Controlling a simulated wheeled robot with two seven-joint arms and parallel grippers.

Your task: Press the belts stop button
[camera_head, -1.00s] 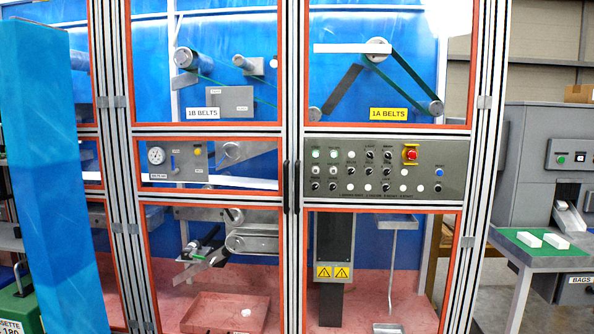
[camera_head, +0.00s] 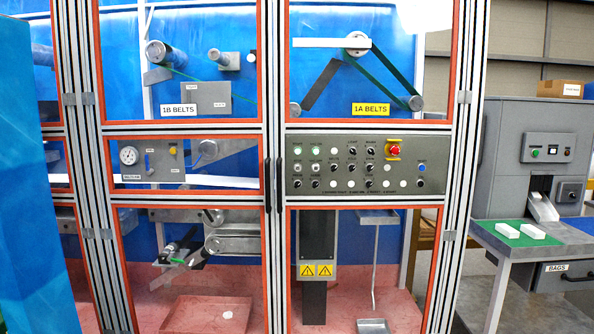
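A grey control panel (camera_head: 340,192) is set in the middle of the framed machine, right of the dark door handles. The panel's labels are too small to read, so I cannot tell which button is named belts stop. Neither of my grippers is in view.
Windows above show signs 1B BELTS (camera_head: 179,110) and 1A BELTS (camera_head: 370,109). A smaller panel with a gauge (camera_head: 128,156) is at left. A tall blue upright (camera_head: 20,200) fills the left edge. A table (camera_head: 500,243) with white blocks stands at right. Nothing covers the control panel.

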